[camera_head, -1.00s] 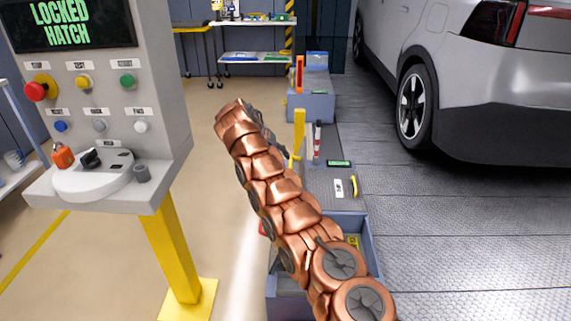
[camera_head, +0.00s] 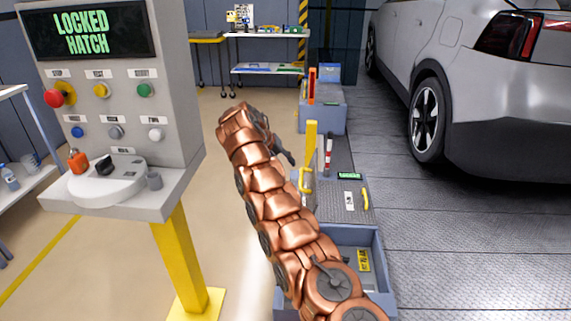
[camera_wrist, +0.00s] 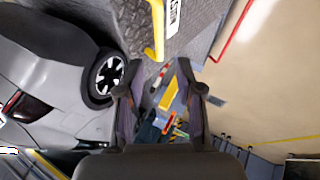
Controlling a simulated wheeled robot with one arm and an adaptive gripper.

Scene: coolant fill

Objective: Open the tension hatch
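A grey plate with a small white label (camera_head: 349,201) and a yellow handle (camera_head: 365,198) lies on the low floor unit right of my arm; it looks like the hatch and appears closed. In the wrist view the yellow handle (camera_wrist: 155,32) and white label (camera_wrist: 173,14) are at the top, beyond my fingers. The label's text is too small to read. My gripper (camera_wrist: 161,90) is open and empty, its two dark fingers apart. In the head view my arm mostly hides it; a dark finger shows beside the yellow post (camera_head: 309,150).
A grey console (camera_head: 178,80) stands at left, its screen (camera_head: 90,33) reading "LOCKED HATCH", with buttons and a rotary knob (camera_head: 108,167). An open blue-grey bin (camera_head: 372,238) is in front of the plate. A silver car (camera_head: 470,100) stands at right. Floor is clear between console and arm.

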